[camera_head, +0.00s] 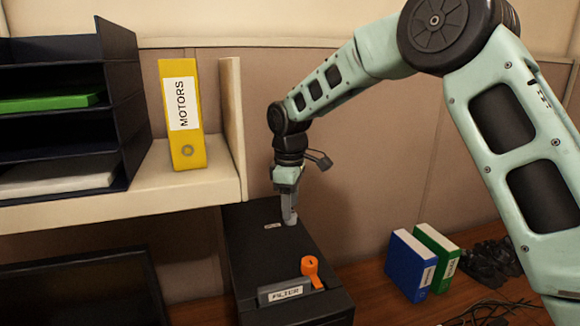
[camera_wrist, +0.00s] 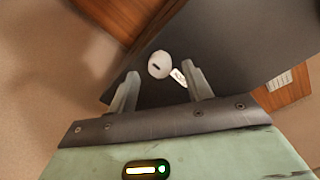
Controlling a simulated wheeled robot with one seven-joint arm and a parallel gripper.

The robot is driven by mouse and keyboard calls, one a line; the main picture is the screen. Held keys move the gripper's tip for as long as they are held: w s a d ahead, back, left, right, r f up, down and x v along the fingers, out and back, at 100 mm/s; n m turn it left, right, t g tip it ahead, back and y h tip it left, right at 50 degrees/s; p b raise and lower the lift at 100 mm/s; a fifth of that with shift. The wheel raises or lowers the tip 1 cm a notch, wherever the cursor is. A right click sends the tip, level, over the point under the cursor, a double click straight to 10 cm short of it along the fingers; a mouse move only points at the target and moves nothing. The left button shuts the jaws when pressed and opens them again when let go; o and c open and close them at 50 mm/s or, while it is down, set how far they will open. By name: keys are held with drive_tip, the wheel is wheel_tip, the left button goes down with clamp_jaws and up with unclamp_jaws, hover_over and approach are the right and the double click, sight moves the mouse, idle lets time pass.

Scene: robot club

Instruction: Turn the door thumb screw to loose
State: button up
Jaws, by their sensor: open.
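The thumb screw, a pale round knob with a dark slot (camera_wrist: 160,64), sits on the top of the black box (camera_head: 240,245), beside a small white label (camera_wrist: 178,77) too small to read. In the wrist view it lies ahead of and between my fingertips, apart from them. My gripper (camera_head: 290,216) points down over the back part of the box's top, with its fingers open and empty. In the head view my gripper hides the knob; the small label (camera_head: 272,226) shows just left of the fingers.
An orange knob (camera_head: 310,266) and a grey part labelled FILTER (camera_head: 285,293) stand at the box's front. A shelf edge with a panel (camera_head: 232,125) and a yellow MOTORS binder (camera_head: 181,115) are close left of my arm. Blue (camera_head: 408,268) and green (camera_head: 438,257) binders stand right.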

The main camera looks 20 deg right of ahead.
wheel_tip(320, 180, up, 15)
drive_tip(key=b, duration=0.2)
drive_tip(key=shift+s+a+b, duration=0.15)
drive_tip(key=shift+b, duration=0.15)
